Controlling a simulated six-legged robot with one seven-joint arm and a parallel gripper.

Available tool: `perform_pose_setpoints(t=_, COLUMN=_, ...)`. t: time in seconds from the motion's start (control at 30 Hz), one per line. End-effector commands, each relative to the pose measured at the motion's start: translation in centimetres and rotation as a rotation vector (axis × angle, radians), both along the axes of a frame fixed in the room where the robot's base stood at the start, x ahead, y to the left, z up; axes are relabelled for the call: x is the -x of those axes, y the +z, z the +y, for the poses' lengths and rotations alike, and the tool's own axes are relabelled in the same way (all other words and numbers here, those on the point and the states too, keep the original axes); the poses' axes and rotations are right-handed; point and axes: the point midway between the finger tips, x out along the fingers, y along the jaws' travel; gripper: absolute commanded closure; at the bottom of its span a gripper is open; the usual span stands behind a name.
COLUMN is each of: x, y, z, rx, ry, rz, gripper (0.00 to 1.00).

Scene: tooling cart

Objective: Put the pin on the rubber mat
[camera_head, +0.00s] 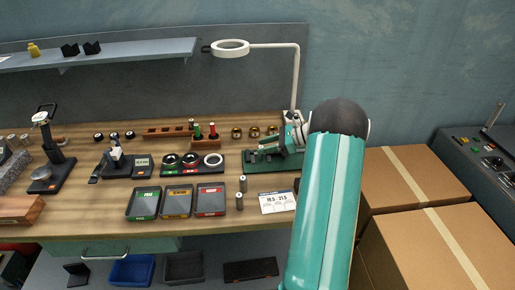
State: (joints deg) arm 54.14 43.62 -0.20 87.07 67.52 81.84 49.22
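Small upright metal cylinders that look like pins stand on the wooden bench: one (243,183) right of the trays and another (239,201) just in front of it. A third (191,123) stands farther back; I cannot tell which is the task's pin. No surface is clearly the rubber mat; a dark flat base (228,160) under several rings is one dark patch. My gripper (288,140) is at the back right of the bench, above or beside a green fixture (258,162). My arm partly hides it, and its fingers are too small to read.
Three trays, green (145,203), yellow (176,201) and red (210,199), lie near the front edge. A white card (277,202) lies right of them. A ring lamp (230,48) overhangs the back. Cardboard boxes (415,180) stand at right.

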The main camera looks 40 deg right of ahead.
Motion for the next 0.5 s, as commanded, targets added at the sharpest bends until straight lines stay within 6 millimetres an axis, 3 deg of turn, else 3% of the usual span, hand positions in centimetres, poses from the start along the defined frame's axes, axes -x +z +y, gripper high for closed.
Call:
perform_pose_setpoints(t=0.23, x=3.6, y=2.1, z=-3.6, rx=0.003, ry=-0.003, rz=0.0, gripper=0.62)
perform_pose_setpoints(t=0.5, x=5.4, y=3.1, z=-5.3, rx=0.0, ry=-0.001, rz=0.0, gripper=0.62)
